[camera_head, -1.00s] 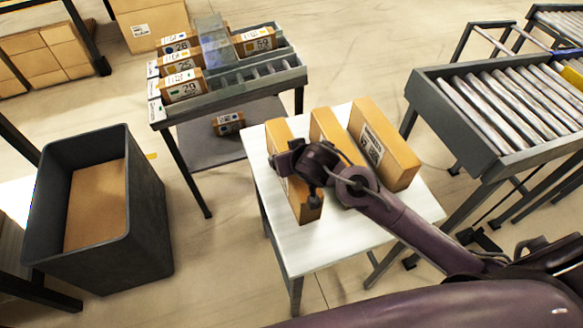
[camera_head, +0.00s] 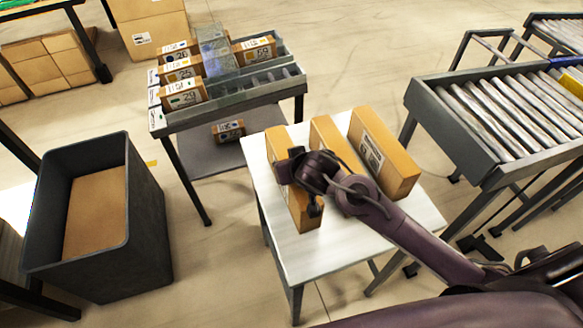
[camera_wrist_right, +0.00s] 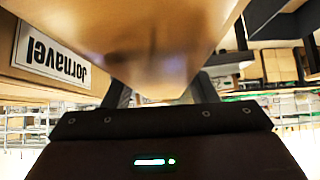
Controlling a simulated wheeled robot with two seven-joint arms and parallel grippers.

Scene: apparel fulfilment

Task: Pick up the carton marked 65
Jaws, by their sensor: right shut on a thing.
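Three tall brown cartons stand side by side on a small white table in the head view: a left carton (camera_head: 277,141), a middle carton (camera_head: 325,132) and a right carton (camera_head: 388,150). My right gripper (camera_head: 301,187) is at the left carton and shut on it; the arm hides part of that carton. In the right wrist view the held carton (camera_wrist_right: 150,45) fills the top middle, between the fingers. A carton labelled "Jornavel" (camera_wrist_right: 52,62), upside down, is close on the left there. No number 65 is readable on these cartons. My left gripper is out of view.
The white table (camera_head: 350,248) has bare room at its front. A grey rack (camera_head: 235,98) with several labelled cartons stands behind left. A dark bin (camera_head: 140,245) holding brown board stands left. A roller conveyor (camera_head: 455,140) stands close on the right.

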